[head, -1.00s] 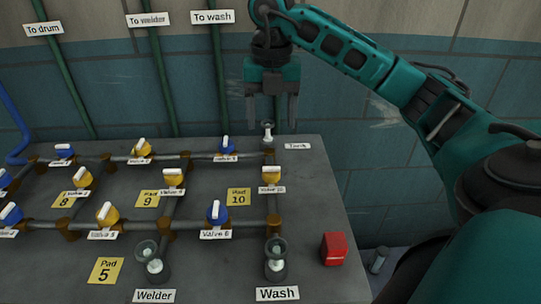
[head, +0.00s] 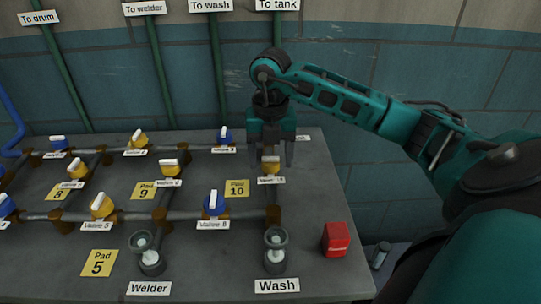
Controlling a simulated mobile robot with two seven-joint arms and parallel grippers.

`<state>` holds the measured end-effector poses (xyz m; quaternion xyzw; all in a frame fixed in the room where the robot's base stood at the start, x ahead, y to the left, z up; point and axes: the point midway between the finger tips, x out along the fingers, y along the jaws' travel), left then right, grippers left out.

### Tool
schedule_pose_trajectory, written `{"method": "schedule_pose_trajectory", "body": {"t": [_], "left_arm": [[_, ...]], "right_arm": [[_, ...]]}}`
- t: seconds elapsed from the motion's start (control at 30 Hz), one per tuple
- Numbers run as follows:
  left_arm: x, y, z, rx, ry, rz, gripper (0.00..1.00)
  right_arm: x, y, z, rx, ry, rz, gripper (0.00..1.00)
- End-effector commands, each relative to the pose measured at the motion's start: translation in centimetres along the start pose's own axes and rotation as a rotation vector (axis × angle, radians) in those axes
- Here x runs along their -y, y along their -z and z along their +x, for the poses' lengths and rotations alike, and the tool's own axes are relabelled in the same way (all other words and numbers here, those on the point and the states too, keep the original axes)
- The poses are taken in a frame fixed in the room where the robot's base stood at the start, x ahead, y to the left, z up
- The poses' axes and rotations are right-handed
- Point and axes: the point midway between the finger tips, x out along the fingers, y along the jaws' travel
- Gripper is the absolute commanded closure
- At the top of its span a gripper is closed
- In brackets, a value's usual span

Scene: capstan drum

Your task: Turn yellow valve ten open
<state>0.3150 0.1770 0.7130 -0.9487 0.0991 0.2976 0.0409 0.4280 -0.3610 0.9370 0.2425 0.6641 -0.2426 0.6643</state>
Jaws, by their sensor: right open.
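The yellow valve ten (head: 271,168) has a pale handle on top and sits on the right-hand vertical pipe, with its small white label just below it. My right gripper (head: 271,158) is open and points down, its two fingers showing to the left and right of the valve's handle. The fingers look level with or just behind the handle; I cannot tell whether they touch it. The gripper's body hides the pipe end and fitting behind the valve. My left gripper is not in view.
A red box (head: 335,239) stands at the panel's right edge. The Wash fitting (head: 276,252) is at the front.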

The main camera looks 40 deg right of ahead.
Motion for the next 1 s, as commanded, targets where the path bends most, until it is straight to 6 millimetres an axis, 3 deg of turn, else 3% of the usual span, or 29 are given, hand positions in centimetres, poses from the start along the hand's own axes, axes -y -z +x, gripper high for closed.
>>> {"method": "schedule_pose_trajectory", "body": {"t": [0.2, 0.77, 1.0], "left_arm": [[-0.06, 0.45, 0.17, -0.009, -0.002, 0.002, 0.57], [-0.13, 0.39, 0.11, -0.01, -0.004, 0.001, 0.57], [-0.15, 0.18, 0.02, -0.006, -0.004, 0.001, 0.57]], "right_arm": [[-0.01, 0.01, 0.03, 0.0, 0.0, 0.0, 0.32], [-0.01, 0.0, -0.02, 0.0, 0.0, 0.0, 0.85], [0.01, -0.01, -0.04, 0.0, 0.0, -0.018, 0.87]]}}
